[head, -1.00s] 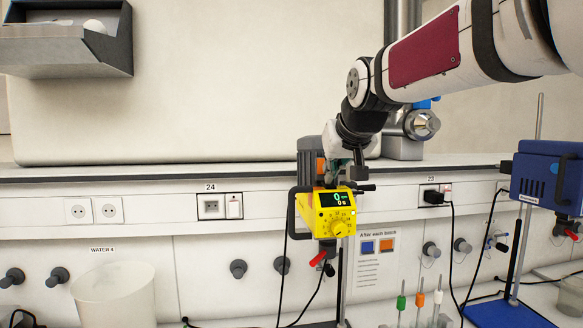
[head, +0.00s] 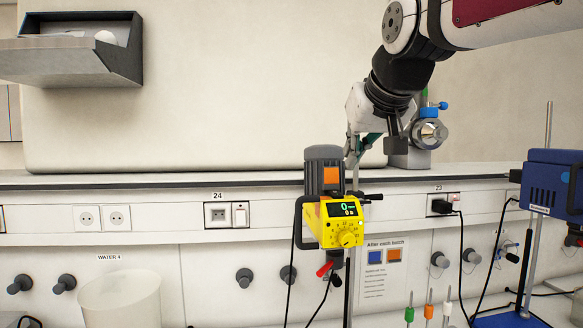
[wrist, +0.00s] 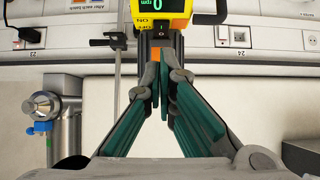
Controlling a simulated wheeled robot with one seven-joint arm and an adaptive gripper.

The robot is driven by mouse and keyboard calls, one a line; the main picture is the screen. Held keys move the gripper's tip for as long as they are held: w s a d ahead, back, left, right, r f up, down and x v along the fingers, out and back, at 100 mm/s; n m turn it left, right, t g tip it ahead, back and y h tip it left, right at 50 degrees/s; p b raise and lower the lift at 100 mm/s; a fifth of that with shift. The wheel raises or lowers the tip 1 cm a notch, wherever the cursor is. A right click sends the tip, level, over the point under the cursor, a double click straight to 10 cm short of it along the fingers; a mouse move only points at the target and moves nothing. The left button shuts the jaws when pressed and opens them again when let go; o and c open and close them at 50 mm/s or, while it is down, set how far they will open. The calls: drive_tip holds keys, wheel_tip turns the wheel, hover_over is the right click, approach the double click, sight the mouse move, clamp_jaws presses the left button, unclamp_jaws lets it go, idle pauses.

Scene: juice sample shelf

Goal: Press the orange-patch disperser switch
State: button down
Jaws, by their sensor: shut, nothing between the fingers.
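The orange-patch disperser (head: 337,222) has a yellow control housing with a dial and a lit display reading 0, under a dark grey motor with an orange patch (head: 331,175). It hangs on a stand in front of the wall. In the wrist view the disperser (wrist: 168,22) appears upside down, with ON/OFF lettering (wrist: 143,24) on the yellow housing. The switch itself I cannot make out clearly; the display side is cut off there. My gripper (wrist: 164,97) is shut and empty, beside the motor. In the head view it (head: 352,158) is just right of the motor, apparently apart from it.
A blue device (head: 552,185) on a stand is at the right. A metal cylinder with a valve (head: 428,133) stands on the ledge behind my arm. Below are a notice (head: 383,270), several coloured-tip tools (head: 430,305) and a white bucket (head: 120,297). Cables hang around the disperser.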

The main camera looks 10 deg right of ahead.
drive_tip(key=shift+v, duration=0.85)
drive_tip(key=shift+w+d+r+b, duration=0.2)
drive_tip(key=shift+w+r+b, duration=0.55)
drive_tip(key=shift+b, duration=0.9)
drive_tip(key=shift+w+d+r+b, duration=0.15)
drive_tip(key=shift+w+r+b, duration=0.25)
drive_tip(key=shift+r+b, duration=0.9)
drive_tip(key=shift+w+f+b, duration=0.1)
drive_tip(key=shift+f+b, duration=0.2)
drive_tip(key=shift+f, duration=0.1)
hover_over(341, 194)
wheel_tip(341, 194, down, 6)
drive_tip(key=shift+f, duration=0.1)
wheel_tip(341, 194, down, 3)
drive_tip(key=shift+w, duration=0.1)
drive_tip(key=shift+w+f, duration=0.1)
drive_tip(key=shift+f, duration=0.3)
